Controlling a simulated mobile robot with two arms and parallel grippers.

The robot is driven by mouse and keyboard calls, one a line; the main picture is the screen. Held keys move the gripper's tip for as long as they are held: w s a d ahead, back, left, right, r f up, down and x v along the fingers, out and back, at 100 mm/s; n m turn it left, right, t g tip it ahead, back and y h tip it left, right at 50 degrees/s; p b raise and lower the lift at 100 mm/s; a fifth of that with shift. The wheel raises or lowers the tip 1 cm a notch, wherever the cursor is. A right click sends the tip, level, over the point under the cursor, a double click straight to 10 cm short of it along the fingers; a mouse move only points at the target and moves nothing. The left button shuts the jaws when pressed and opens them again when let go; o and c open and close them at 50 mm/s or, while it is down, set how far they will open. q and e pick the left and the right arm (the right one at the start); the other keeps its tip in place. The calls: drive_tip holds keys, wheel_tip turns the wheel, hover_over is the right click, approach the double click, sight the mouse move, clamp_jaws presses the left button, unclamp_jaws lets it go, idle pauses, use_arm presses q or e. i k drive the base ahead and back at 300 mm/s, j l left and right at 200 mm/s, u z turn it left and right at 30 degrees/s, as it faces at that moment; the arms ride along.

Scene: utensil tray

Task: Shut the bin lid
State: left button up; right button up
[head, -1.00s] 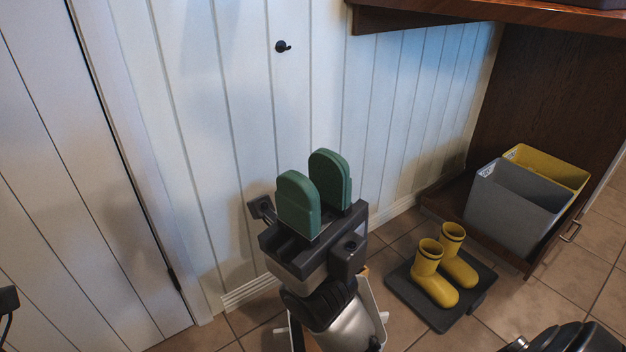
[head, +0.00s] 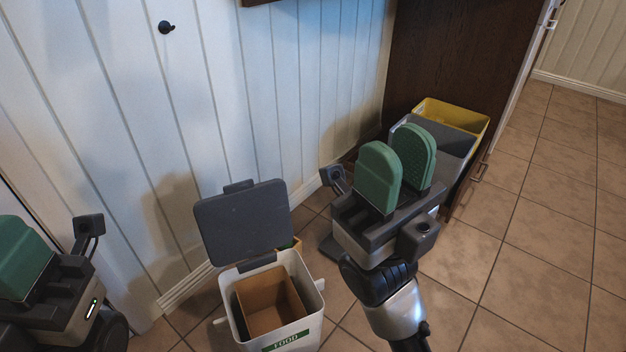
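A white bin (head: 313,293) with a green label reading FOOD stands on the floor at the lower middle. Its dark grey lid (head: 243,222) is raised, leaning back toward the wall, and a brown inner box (head: 271,303) shows inside. My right gripper (head: 397,165), with green finger pads, is to the right of the bin and above the floor. Its pads stand apart with nothing seen between them. My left gripper (head: 20,262) is at the left edge, partly cut off; only one green pad shows clearly. Neither gripper touches the lid.
A yellow container (head: 452,113) and a grey one (head: 445,138) stand behind my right gripper, beside a dark wood cabinet panel (head: 432,50). A white panelled wall with a black hook (head: 165,27) is behind the bin. Tiled floor is free at the right.

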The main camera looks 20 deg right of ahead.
sight(248, 220)
drive_tip(key=i+j+z, duration=0.15)
drive_tip(key=z, duration=0.25)
drive_tip(key=i+j+z, duration=0.1)
drive_tip(key=z, duration=0.35)
drive_tip(key=j+z, duration=0.4)
